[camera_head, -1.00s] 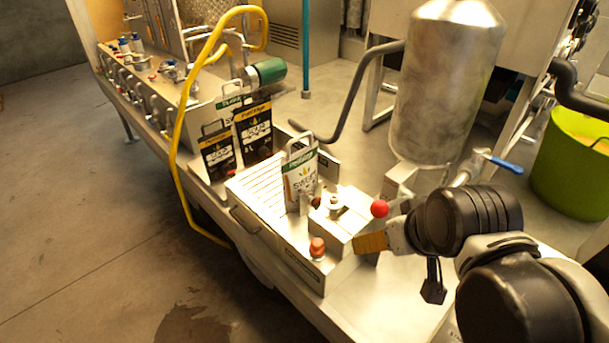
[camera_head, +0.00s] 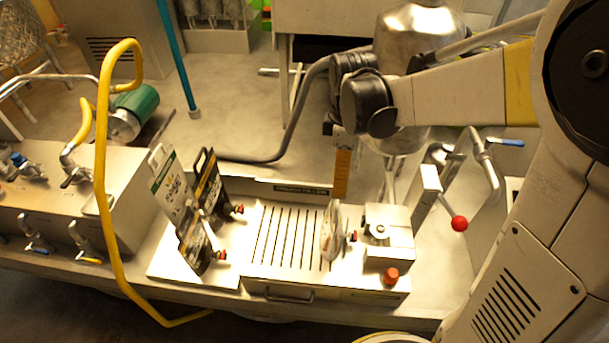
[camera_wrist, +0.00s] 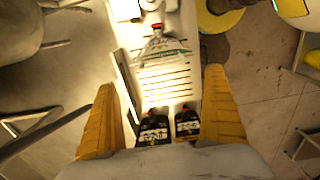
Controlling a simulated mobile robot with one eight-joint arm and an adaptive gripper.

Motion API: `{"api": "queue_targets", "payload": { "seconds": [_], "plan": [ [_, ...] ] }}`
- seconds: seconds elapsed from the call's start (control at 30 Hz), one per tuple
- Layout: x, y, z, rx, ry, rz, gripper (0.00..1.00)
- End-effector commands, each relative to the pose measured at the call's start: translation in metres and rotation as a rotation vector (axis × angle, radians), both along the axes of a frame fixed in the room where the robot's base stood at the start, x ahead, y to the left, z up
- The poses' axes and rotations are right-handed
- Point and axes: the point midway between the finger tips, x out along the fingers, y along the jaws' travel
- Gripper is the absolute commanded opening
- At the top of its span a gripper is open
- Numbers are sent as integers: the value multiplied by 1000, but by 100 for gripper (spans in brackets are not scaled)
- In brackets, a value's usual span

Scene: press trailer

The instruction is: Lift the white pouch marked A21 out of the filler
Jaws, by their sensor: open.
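A white pouch with a green band (camera_head: 330,238) stands upright in the slatted filler (camera_head: 262,285), seen nearly edge-on in the head view, beside the filling head. In the wrist view the pouch (camera_wrist: 165,48) is seen from above, with a red cap, beyond and between my fingertips. The marking A21 cannot be read. My gripper (camera_head: 341,188) hangs over the back edge of the filler, above and behind the pouch. In the wrist view my gripper (camera_wrist: 160,80) has its two orange fingers wide apart with nothing between them.
Two dark pouches (camera_head: 203,235) and another white-and-green pouch (camera_head: 170,190) stand at the filler's left. The filling head (camera_head: 388,235) with a red knob (camera_head: 391,275) is on the right. A red-ball lever (camera_head: 459,223), a yellow hose (camera_head: 101,200) and a steel tank (camera_head: 410,35) are nearby.

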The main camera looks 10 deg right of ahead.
Motion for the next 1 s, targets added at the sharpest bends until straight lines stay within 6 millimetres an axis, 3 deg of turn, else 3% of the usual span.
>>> {"api": "queue_targets", "payload": {
  "seconds": [0.3, 0.53, 0.8, 1.0],
  "plan": [
    [1, 0, -46, 0, 9, 19, 100],
    [1, 1, -65, 0, 9, 18, 100],
    [-1, 3, -105, 0, 9, 17, 100],
    [-1, 3, -109, 0, 7, 17, 100]
  ]
}}
